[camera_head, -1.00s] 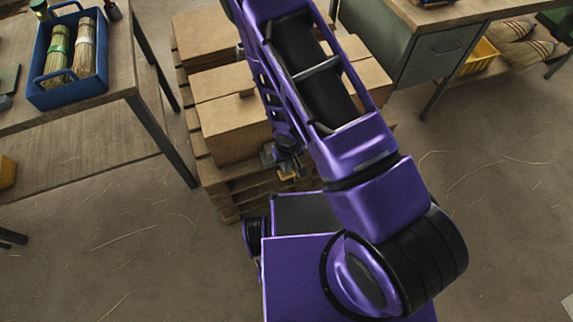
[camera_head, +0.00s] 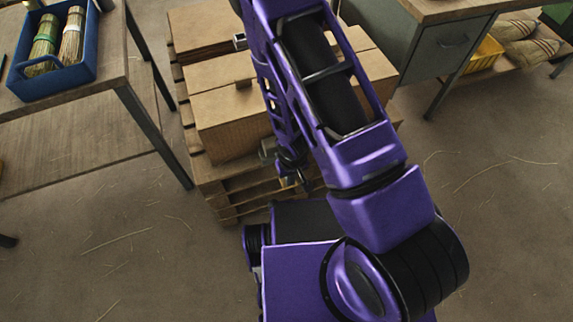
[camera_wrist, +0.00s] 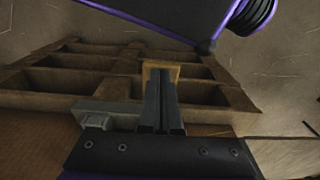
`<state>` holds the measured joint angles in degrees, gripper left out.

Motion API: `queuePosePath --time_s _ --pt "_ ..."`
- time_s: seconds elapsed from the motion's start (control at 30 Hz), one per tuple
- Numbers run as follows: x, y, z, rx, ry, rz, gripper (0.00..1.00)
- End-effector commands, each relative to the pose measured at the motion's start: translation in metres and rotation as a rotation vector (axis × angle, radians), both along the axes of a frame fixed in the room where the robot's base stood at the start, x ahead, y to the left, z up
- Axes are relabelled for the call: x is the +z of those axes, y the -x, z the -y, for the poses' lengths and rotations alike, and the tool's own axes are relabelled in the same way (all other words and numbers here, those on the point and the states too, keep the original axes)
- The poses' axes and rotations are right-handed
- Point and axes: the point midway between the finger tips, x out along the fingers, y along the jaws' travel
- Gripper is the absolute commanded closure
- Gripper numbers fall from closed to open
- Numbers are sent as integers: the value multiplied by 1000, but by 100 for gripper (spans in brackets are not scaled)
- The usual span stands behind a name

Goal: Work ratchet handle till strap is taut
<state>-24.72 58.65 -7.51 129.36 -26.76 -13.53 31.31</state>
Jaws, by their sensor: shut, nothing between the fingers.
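My gripper (camera_wrist: 163,95) points down along the front of the stacked cartons in the wrist view, its two dark fingers together and empty. A grey metal piece (camera_wrist: 97,115), apparently the ratchet body, sits against the carton left of the fingers. In the head view my gripper (camera_head: 302,182) is small and low before the load, beside the grey piece (camera_head: 267,148). I cannot make out the strap or its tension.
The cartons (camera_head: 225,123) stand on a wooden pallet (camera_head: 232,200). A workbench (camera_head: 118,78) with a blue tray (camera_head: 88,75) of brushes is at left. A desk with a grey drawer (camera_head: 450,45) is at back right. The floor at right is clear.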

Motion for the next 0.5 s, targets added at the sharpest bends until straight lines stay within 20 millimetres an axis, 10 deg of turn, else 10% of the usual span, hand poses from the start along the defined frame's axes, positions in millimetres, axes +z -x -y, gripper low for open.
queuePosePath --time_s 0.5 --pt "-21 2 1 -1 2 -5 100"
